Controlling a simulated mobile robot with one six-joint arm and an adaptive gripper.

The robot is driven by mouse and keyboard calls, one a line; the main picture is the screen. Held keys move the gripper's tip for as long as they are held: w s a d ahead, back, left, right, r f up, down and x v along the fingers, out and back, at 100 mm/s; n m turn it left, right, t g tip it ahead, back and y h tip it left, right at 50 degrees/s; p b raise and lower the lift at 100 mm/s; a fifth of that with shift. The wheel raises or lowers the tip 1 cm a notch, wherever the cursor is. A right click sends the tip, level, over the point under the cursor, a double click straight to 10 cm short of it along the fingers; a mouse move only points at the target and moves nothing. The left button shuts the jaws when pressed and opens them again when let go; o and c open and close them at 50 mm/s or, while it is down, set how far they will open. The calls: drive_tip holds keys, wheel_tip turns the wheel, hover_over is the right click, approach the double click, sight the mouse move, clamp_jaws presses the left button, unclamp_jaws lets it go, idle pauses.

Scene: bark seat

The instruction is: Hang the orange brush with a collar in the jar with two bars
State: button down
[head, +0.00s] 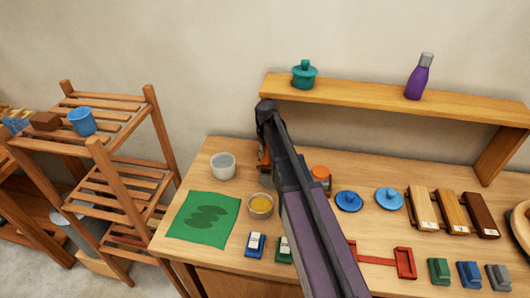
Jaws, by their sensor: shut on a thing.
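My arm reaches from the lower right up over the table, its dark end over the back of the table. My gripper (266,142) hangs below that end and is mostly hidden behind my arm. A small orange part (263,158) shows at the arm's left edge, at the gripper. It looks like the orange brush, held by the gripper; its collar and bristles are hidden. A pale grey jar (223,165) stands open to the left of it. Bars on it are too small to make out.
A metal bowl (260,206) with yellow contents and a green cloth (204,216) lie in front. An orange-topped item (320,174) and blue lids (348,201) stand right of my arm. Wooden and coloured blocks fill the right side. A raised shelf (390,101) spans the back.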

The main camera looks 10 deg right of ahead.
drive_tip(key=shift+f+b, duration=0.4)
idle(0.6)
drive_tip(key=shift+c, duration=1.7)
unclamp_jaws()
drive_tip(key=o, duration=0.3)
drive_tip(key=shift+r, duration=0.15)
drive_tip(key=shift+s+r+p, duration=0.1)
drive_tip(key=shift+r+p, duration=3.3)
drive_tip(key=shift+p, duration=0.15)
drive_tip(key=s+f+m+b, duration=0.1)
drive_tip(key=s, duration=0.6)
drive_tip(key=s+f+m+b, duration=0.1)
drive_tip(key=s+m, duration=0.1)
drive_tip(key=s, duration=0.5)
drive_tip(key=s+f+m+b, duration=0.1)
drive_tip(key=s, duration=0.7)
drive_tip(key=shift+a+f+m, duration=0.1)
drive_tip(key=shift+f+m, duration=0.05)
drive_tip(key=shift+m, duration=0.15)
